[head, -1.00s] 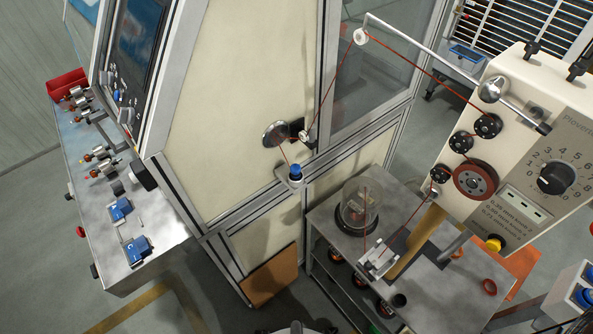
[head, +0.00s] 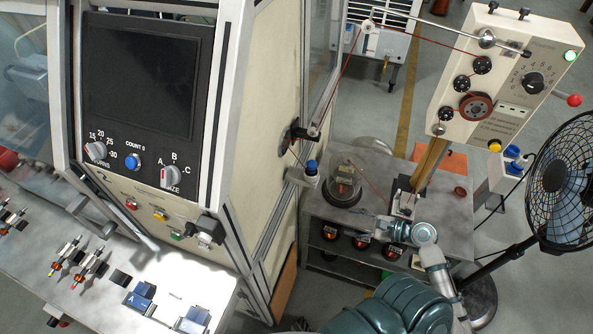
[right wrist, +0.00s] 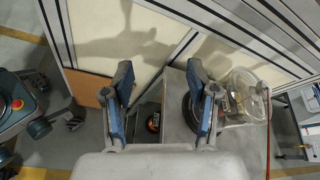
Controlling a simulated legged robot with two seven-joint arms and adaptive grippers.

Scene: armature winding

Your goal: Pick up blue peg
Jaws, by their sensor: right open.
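The blue peg (head: 311,167) stands upright in a small grey bracket (head: 303,178) on the corner post of the cream machine. My right gripper (head: 372,222) is right of and below it in the head view, above the grey side table, and looks empty. In the right wrist view its two fingers with blue pads are spread apart (right wrist: 162,90), with nothing between them but the floor and table below. I cannot make out the peg in the right wrist view. My left gripper is not in view.
The grey side table (head: 455,228) carries a clear dome (head: 341,185). A red wire runs from the wheel near the peg up to the pulley arm (head: 369,27) and cream tensioner box (head: 525,75). A black fan (head: 570,180) stands at right.

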